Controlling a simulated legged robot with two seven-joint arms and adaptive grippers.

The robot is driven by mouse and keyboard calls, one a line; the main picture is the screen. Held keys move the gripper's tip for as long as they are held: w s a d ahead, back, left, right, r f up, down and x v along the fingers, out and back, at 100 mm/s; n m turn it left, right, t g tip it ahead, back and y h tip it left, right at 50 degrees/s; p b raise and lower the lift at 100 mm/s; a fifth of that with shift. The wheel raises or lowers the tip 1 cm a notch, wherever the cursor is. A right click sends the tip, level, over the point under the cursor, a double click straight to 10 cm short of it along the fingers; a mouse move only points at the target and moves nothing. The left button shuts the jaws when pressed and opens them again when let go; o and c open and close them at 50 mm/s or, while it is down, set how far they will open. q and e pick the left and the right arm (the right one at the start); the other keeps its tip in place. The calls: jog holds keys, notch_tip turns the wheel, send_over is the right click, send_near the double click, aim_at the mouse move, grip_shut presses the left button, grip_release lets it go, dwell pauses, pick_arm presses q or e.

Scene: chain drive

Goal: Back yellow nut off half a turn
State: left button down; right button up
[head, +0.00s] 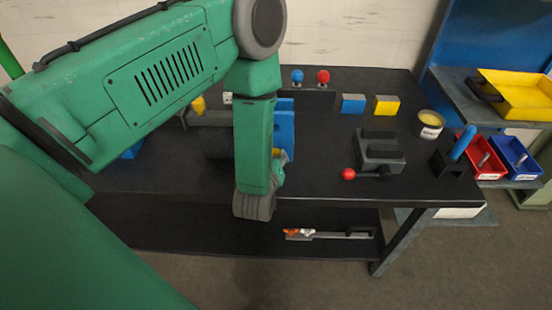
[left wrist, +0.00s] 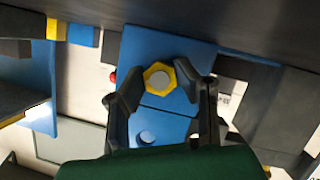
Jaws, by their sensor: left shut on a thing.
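The yellow nut (left wrist: 158,91) is a six-sided ring around a grey bolt end, on the face of an upright blue plate (left wrist: 137,45) in the left wrist view. My left gripper (left wrist: 160,77) is shut on the nut, with one dark finger on each side of it. A second round grey bolt end (left wrist: 147,136) shows lower on the blue part, without a yellow nut. In the head view the blue plate (head: 286,128) is partly hidden behind my left arm, which covers most of the nut and gripper. My right gripper is in neither view.
On the dark bench (head: 320,183) stand blue (head: 353,104) and yellow (head: 386,105) blocks, a grey fixture with a red-knobbed lever (head: 348,174), a can (head: 430,124) and a blue-handled tool (head: 463,143). Red and blue bins (head: 515,157) sit at right. A tool lies on the lower shelf (head: 330,235).

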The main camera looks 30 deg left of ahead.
pick_arm(q)
jog(key=shift+w+a+n+t+h+b, duration=0.1)
jog(key=shift+a+n+t+h+b, duration=0.1)
jog(key=shift+n+t+h+b, duration=0.6)
jog(key=n+b, duration=0.1)
jog(key=n, duration=0.2)
jog(key=shift+a+t+b, duration=0.1)
jog(key=shift+t+b, duration=0.25)
jog(key=shift+t, duration=0.05)
jog(key=n+t+b, duration=0.1)
jog(key=n+b, duration=0.1)
jog(key=shift+f+n+h+b, duration=0.15)
jog(key=shift+n+h+b, duration=0.15)
jog(key=shift+n+b, duration=0.1)
jog(key=shift+s+n+t+b, duration=0.2)
jog(key=shift+n+t+b, duration=0.6)
jog(key=shift+n+b, duration=0.55)
jog(key=c, duration=1.2)
grip_release()
jog(key=shift+s, duration=0.1)
jog(key=shift+f, duration=0.1)
